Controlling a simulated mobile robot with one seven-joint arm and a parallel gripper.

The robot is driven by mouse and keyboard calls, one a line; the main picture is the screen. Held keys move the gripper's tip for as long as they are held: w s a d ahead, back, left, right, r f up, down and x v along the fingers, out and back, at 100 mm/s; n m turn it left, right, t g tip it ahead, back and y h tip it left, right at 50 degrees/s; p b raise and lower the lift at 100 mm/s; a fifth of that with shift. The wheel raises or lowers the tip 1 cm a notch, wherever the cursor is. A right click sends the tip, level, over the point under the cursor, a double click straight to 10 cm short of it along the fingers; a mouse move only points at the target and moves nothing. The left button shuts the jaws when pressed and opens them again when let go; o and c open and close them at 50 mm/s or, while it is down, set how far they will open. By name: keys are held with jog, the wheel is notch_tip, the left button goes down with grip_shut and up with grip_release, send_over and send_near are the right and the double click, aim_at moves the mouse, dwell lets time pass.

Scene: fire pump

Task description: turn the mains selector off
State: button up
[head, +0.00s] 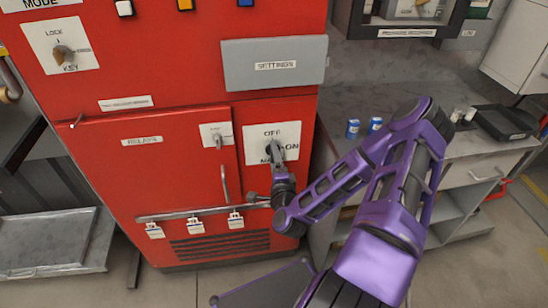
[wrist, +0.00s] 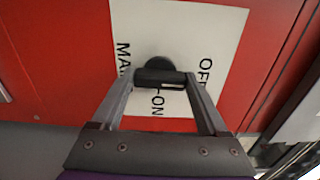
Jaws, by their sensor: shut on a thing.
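The mains selector is a black knob (head: 271,148) on a white plate (head: 287,132) on the red cabinet. The plate reads OFF above the knob and ON to its right; the lower-left word is partly covered by my gripper. In the wrist view, the knob's black handle (wrist: 160,77) lies crosswise between my two fingers. My gripper (head: 277,160) is shut on the knob, one finger at each end of the handle; it also shows in the wrist view (wrist: 161,81). I cannot tell for certain which label the knob points to.
Left of the plate is a RELAYS door (head: 150,165) with a small key switch (head: 216,137) and a curved handle (head: 225,184). A grey SETTINGS panel (head: 274,63) sits above. A rail with several tags (head: 195,223) runs below. A grey counter (head: 345,95) stands right.

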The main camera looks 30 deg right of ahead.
jog(key=shift+w+r, duration=0.1)
dwell(0.5)
jog(key=o, duration=1.2)
jog(key=shift+o, duration=0.2)
